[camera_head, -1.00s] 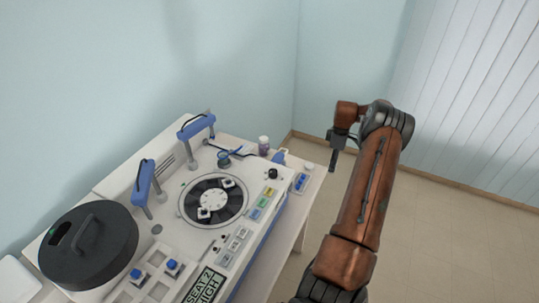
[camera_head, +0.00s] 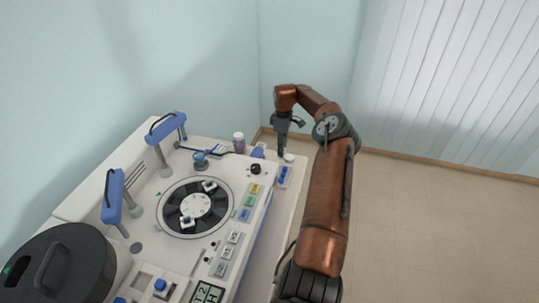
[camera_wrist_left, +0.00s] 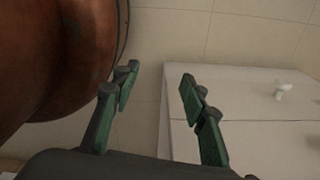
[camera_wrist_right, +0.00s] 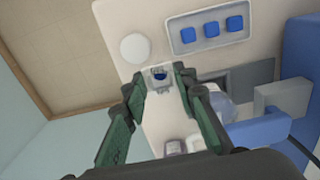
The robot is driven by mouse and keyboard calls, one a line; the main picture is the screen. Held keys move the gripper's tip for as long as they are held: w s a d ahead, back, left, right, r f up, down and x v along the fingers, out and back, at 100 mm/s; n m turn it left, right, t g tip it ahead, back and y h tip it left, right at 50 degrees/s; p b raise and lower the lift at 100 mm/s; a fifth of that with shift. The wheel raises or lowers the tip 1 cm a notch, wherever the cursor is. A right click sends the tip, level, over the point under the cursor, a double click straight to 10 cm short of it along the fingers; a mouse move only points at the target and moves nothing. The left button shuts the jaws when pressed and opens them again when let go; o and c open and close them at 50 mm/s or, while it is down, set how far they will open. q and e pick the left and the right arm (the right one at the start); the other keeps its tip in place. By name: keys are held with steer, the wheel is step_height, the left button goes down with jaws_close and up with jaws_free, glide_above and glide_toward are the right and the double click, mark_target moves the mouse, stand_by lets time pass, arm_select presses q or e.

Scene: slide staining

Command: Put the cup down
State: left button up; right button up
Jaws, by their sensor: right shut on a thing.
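My right gripper (camera_head: 281,150) points down over the far right end of the white machine bench.
A tray with three blue squares (camera_head: 284,176) and a white round piece (camera_head: 289,157) lie close to the right gripper. A blue part (camera_wrist_right: 255,133) is at right in the right wrist view. A purple-labelled bottle (camera_head: 239,142) and round rotor (camera_head: 166,211) stand left.

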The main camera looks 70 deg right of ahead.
steer(key=shift+w+a+f, duration=0.1)
steer(key=shift+w+f, duration=0.25)
steer(key=shift+w, duration=0.3)
steer(key=shift+w+f, duration=0.35)
steer(key=shift+w, duration=0.3)
steer(key=shift+w+a+f+b, duration=0.1)
steer(key=shift+w+f+b, duration=0.3)
steer(key=shift+w+f, duration=0.75)
steer(key=shift+r, duration=0.15)
steer(key=o, duration=0.9)
step_height(320, 180, up, 12)
steer(key=shift+p, duration=0.35)
